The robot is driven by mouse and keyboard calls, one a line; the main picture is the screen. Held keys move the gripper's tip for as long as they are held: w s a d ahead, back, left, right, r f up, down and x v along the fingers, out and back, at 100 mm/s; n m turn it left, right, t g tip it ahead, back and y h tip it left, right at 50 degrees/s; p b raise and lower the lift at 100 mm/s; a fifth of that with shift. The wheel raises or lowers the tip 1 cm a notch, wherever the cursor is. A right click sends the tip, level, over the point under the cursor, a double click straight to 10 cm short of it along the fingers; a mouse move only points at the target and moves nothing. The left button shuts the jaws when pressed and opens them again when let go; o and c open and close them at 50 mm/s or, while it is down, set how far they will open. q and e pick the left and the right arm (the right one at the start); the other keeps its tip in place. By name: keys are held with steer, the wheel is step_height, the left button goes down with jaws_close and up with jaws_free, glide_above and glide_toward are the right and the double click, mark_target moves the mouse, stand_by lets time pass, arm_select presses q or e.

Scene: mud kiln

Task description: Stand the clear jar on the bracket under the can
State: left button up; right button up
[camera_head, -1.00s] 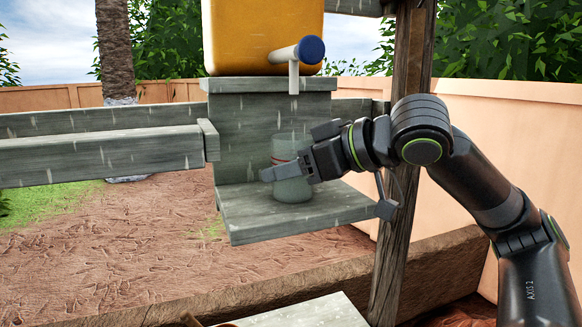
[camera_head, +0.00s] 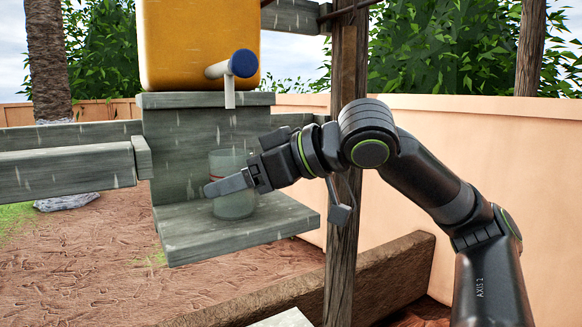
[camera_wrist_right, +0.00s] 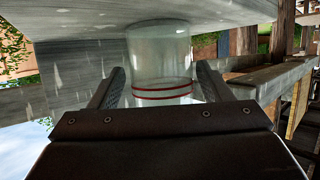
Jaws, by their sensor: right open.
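The clear jar (camera_head: 235,197), with a red band, stands upright on the grey wooden bracket (camera_head: 190,240). The yellow can (camera_head: 200,45), with a blue-capped tap (camera_head: 238,66), is on the ledge above, and the tap's spout is over the jar. My right gripper (camera_head: 222,186) is open at the jar, partly in front of it. In the right wrist view the jar (camera_wrist_right: 161,65) is between the two spread fingers (camera_wrist_right: 160,92), with small gaps showing at its sides. That view shows the bracket (camera_wrist_right: 80,30) upside down at the top. My left gripper is not in view.
A wooden post (camera_head: 343,170) rises just right of the bracket, close to my right forearm. A horizontal rail (camera_head: 65,170) meets the bracket's left side. A low beam (camera_head: 350,280) lies below, with a wall (camera_head: 460,180) behind. Open earth is at the lower left.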

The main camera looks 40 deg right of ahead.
steer(key=b+v, duration=0.6)
steer(key=v, duration=0.4)
steer(key=shift+s+b, duration=0.15)
steer(key=shift+b, duration=0.15)
